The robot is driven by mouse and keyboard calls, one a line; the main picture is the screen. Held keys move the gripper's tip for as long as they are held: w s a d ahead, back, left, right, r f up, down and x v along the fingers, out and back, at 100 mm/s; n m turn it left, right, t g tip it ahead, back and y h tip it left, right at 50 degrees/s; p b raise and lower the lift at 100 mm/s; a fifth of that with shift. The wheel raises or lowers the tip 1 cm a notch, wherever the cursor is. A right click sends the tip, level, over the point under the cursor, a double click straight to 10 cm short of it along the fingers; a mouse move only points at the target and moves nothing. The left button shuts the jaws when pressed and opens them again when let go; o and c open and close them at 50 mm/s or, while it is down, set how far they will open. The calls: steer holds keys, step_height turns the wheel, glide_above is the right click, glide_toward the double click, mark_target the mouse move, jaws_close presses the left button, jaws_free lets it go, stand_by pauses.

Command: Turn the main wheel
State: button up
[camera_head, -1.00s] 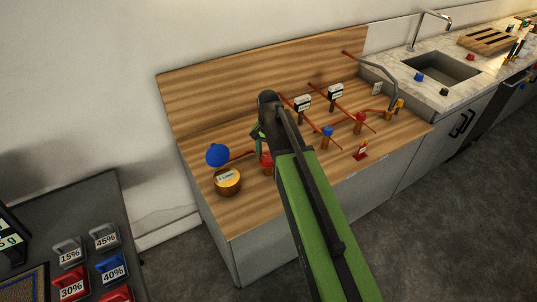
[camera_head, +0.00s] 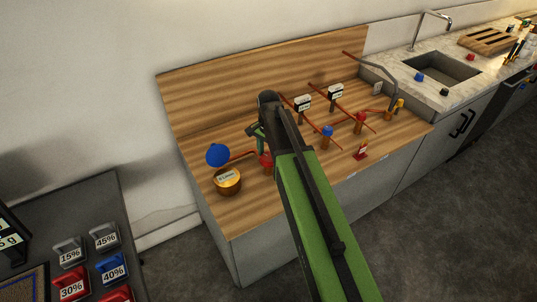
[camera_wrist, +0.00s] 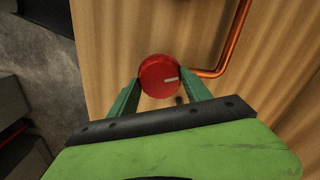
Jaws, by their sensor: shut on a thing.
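A round red wheel (camera_wrist: 158,72) with a short white mark sits between the two green fingers of my gripper (camera_wrist: 158,90) in the wrist view. The fingers are closed on its sides. The white mark lies nearly level, right of the wheel's middle. In the head view the red wheel (camera_head: 266,160) shows only in part, beside my arm at the left of the wooden counter. My gripper (camera_head: 258,138) is largely hidden there by my wrist. I cannot tell from any label whether this is the main wheel.
A copper pipe (camera_wrist: 232,40) runs beside the wheel. A blue round piece (camera_head: 218,154) and a yellow-topped labelled round piece (camera_head: 228,180) stand left of it. A blue valve (camera_head: 327,132), a red valve (camera_head: 360,118) and a small red stand (camera_head: 361,152) are to the right.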

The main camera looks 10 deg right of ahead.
mark_target(269, 157)
steer(key=o, duration=1.4)
step_height(269, 157, up, 17)
steer(key=p, duration=1.7)
steer(key=shift+r, duration=0.15)
